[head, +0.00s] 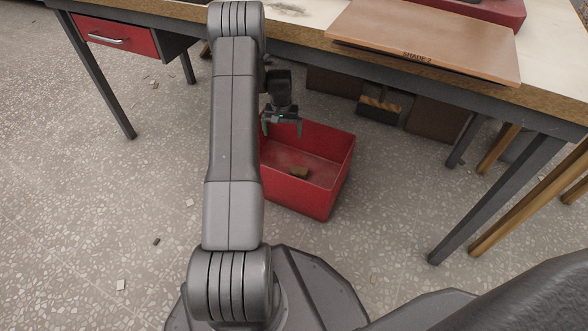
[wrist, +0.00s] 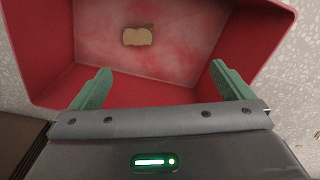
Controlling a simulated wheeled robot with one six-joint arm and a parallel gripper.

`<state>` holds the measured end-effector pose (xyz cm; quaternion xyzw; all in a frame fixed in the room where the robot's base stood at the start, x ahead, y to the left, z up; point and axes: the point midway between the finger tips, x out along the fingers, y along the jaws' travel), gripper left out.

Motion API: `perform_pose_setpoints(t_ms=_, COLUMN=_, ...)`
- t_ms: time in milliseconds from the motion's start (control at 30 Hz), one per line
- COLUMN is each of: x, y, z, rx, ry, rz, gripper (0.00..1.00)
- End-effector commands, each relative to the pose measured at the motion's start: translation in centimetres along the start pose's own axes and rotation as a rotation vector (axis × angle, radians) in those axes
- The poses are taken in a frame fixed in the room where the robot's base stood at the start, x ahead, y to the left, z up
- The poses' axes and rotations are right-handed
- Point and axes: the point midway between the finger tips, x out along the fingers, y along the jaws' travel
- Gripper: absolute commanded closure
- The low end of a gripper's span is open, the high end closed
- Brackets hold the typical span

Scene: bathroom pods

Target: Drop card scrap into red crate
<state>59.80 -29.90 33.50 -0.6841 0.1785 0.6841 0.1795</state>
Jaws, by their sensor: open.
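The red crate (head: 329,191) stands on the floor under the table's edge, and its inside fills much of the wrist view (wrist: 272,40). The card scrap (head: 300,172), a small brown piece, lies on the crate's floor; in the wrist view it shows as a tan piece (wrist: 137,36) near the top. My gripper (head: 282,128) is above the crate, over its far part in the head view. In the wrist view its green fingers (wrist: 160,82) are spread wide with nothing between them. The scrap lies beyond the fingertips, apart from them.
A workbench (head: 350,55) with a wooden board (head: 425,38) on top spans the back. A red drawer (head: 117,36) hangs at its left. Brown boxes (head: 437,117) stand behind the crate. Table legs (head: 495,200) stand at right. Small chips dot the otherwise open floor at left.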

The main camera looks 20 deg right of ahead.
Motion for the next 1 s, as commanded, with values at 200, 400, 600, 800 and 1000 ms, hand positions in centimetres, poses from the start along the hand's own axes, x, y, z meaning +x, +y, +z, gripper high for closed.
perform_pose_setpoints(t_ms=200, x=-0.8, y=-4.2, z=1.9, rx=-0.069, ry=0.0, rz=0.0, gripper=0.0)
perform_pose_setpoints(t_ms=400, x=-1.5, y=-7.6, z=3.8, rx=-0.13, ry=0.0, rz=0.0, gripper=0.0)
perform_pose_setpoints(t_ms=600, x=-2.2, y=-10.9, z=6.1, rx=-0.192, ry=0.0, rz=0.0, gripper=0.0)
perform_pose_setpoints(t_ms=800, x=-2.9, y=-13.8, z=8.6, rx=-0.254, ry=-0.001, rz=0.0, gripper=0.0)
perform_pose_setpoints(t_ms=1000, x=-3.6, y=-16.6, z=11.4, rx=-0.319, ry=0.0, rz=0.0, gripper=0.0)
